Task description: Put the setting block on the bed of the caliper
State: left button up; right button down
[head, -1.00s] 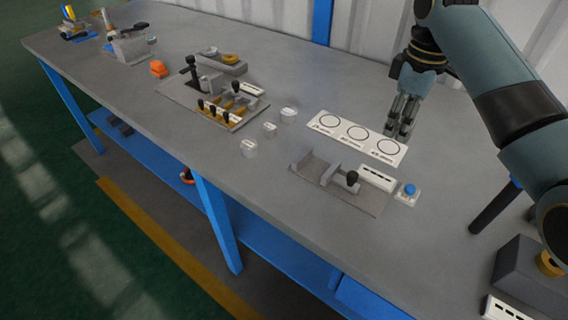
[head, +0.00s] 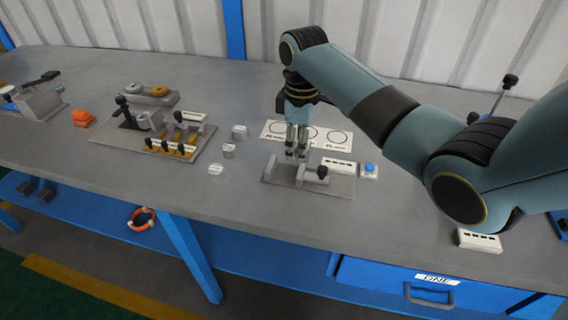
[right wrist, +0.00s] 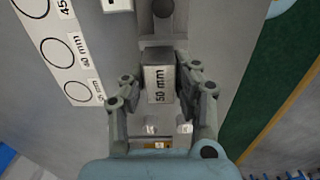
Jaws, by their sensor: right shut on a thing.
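The caliper (head: 283,180) lies on a grey plate on the bench in the head view, with a black-knobbed screw at its right and a white readout strip beside it. My right gripper (head: 297,153) points down over the caliper's left part. In the right wrist view its fingers are shut on the setting block (right wrist: 159,84), a grey block marked "50 mm". Part of the caliper (right wrist: 160,42) shows just beyond the block. Whether the block touches the bed cannot be told. In the head view the fingers mostly hide the block. My left gripper is not in view.
A white card with circles (head: 338,138) lies behind the caliper. A blue button (head: 369,168) is at its right. Small white-topped cylinders (head: 229,150) stand to the left, before a fixture with black-knobbed levers (head: 178,146).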

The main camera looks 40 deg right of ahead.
aim_at(286, 174)
jog(key=shift+w+a+f, duration=0.9)
jog(key=shift+a+f, duration=0.05)
jog(key=shift+a, duration=0.1)
notch_tip(286, 174, down, 3)
jog(key=shift+f, duration=0.45)
jog(key=shift+f, duration=0.15)
jog(key=c, duration=1)
grip_release()
